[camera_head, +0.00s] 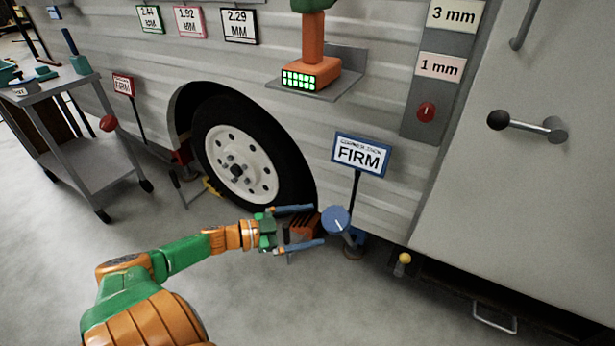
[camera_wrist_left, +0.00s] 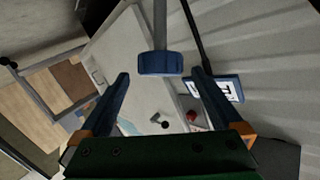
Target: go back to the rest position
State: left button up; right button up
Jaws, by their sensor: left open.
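My left gripper (camera_head: 318,227) reaches in from the left, low in front of the camper. Its two blue fingers are spread apart and hold nothing. A round blue knob (camera_head: 335,220) on a jack stands just beyond the fingertips at the camper's lower edge. In the left wrist view the blue knob (camera_wrist_left: 160,63) shows ahead of the fingers (camera_wrist_left: 163,80), apart from them as far as I can tell. A blue-framed sign reading FIRM (camera_head: 359,155) stands on a post behind the knob. My right gripper is not in view.
A wheel (camera_head: 238,168) sits left of the gripper. A grey cart (camera_head: 85,170) with tools stands at far left. A cordless drill (camera_head: 312,55) rests on a wall shelf (camera_head: 345,80). A door handle (camera_head: 525,124) juts out at right. The floor (camera_head: 330,310) in front is clear.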

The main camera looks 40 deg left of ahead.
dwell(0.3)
